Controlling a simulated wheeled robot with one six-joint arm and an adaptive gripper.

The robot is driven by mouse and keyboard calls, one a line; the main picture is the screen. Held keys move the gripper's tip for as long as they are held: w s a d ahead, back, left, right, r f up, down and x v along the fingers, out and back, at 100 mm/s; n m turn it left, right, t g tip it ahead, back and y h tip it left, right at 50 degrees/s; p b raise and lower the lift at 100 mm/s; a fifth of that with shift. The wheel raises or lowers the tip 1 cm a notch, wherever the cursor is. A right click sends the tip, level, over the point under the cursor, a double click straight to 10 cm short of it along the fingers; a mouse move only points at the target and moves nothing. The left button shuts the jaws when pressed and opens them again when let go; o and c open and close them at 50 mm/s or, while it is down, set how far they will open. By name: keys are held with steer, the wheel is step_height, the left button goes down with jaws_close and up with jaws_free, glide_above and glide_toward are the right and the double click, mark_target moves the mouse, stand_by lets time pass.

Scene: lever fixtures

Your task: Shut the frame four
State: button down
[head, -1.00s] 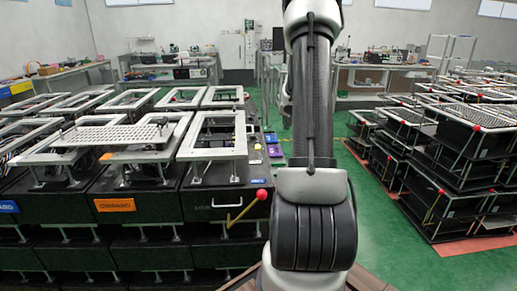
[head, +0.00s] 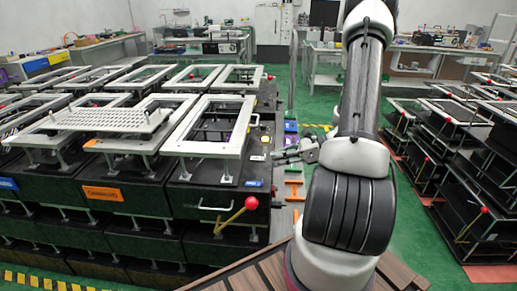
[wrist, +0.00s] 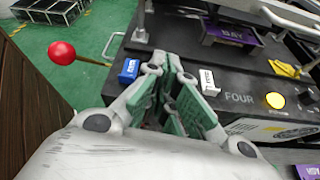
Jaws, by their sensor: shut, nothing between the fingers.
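The frame of the nearest right fixture (head: 205,149) is a pale rectangular frame standing raised on posts above a black box, in the head view. A lever with a red ball (head: 251,203) sticks out at that box's front; the ball also shows in the wrist view (wrist: 61,53). The wrist view shows the word FOUR (wrist: 239,98) on the box's side panel, beside a lit yellow button (wrist: 275,100). My gripper (head: 280,155) is at the right side of this box, shut and empty. In the wrist view its green-padded fingers (wrist: 167,64) point toward the panel's top edge; contact cannot be told.
Similar fixtures with pale frames crowd the left, and a perforated plate (head: 110,118) lies over neighbours. More fixtures (head: 470,190) with red-ball levers stand at the right. A green floor aisle (head: 425,225) lies between.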

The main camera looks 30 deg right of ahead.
steer(key=shift+n+y, duration=0.3)
steer(key=shift+n, duration=0.4)
steer(key=x, duration=0.6)
steer(key=r+x, duration=0.1)
steer(key=x, duration=0.2)
steer(key=shift+w+a, duration=0.25)
steer(key=shift+a, duration=0.25)
step_height(320, 180, up, 2)
steer(key=shift+w+a+r, duration=0.1)
steer(key=shift+w+a, duration=0.05)
steer(key=shift+r, duration=0.85)
steer(key=shift+r, duration=0.95)
